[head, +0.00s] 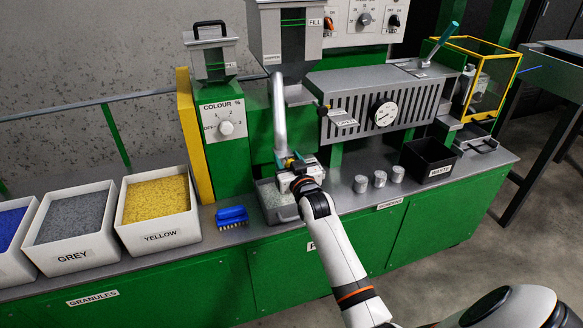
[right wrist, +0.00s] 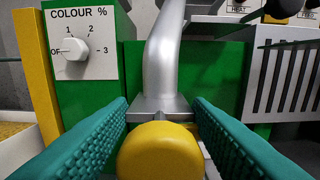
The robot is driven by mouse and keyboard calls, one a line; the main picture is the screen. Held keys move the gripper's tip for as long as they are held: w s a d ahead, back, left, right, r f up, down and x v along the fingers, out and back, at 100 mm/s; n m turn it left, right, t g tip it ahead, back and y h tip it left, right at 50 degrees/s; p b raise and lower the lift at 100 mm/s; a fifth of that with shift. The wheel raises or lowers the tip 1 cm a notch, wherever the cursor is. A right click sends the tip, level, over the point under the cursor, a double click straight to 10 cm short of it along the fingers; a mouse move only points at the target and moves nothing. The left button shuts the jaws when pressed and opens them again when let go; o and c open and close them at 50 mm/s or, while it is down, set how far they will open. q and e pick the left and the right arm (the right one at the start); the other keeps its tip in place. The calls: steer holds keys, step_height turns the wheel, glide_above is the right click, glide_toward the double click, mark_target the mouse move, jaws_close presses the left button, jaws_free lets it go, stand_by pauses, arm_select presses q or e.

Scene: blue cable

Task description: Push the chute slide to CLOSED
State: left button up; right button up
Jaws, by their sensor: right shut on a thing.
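The silver chute pipe (head: 279,115) runs down from the hopper (head: 270,30) at the back middle. It also shows in the right wrist view (right wrist: 163,55), ending in a grey metal fitting (right wrist: 150,106). A round yellow knob (right wrist: 160,152) sits in front of that fitting, between the teal fingers of my right gripper (right wrist: 160,108). The gripper is shut on this knob. In the head view my right gripper (head: 288,162) is at the pipe's lower end and hides most of the slide. I cannot read the slide's position. My left gripper is not in view.
A pale bin (head: 272,214) stands under the pipe. A blue brush (head: 231,216) and the yellow granule box (head: 157,205) are to the left. Several metal cups (head: 380,178) and a black waste box (head: 428,160) are to the right. The COLOUR dial (head: 226,128) is behind.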

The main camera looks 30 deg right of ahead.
steer(key=shift+x, duration=0.85)
steer(key=shift+r, duration=0.2)
steer(key=o, duration=1)
steer(key=shift+w+f, duration=0.2)
steer(key=v, duration=1.2)
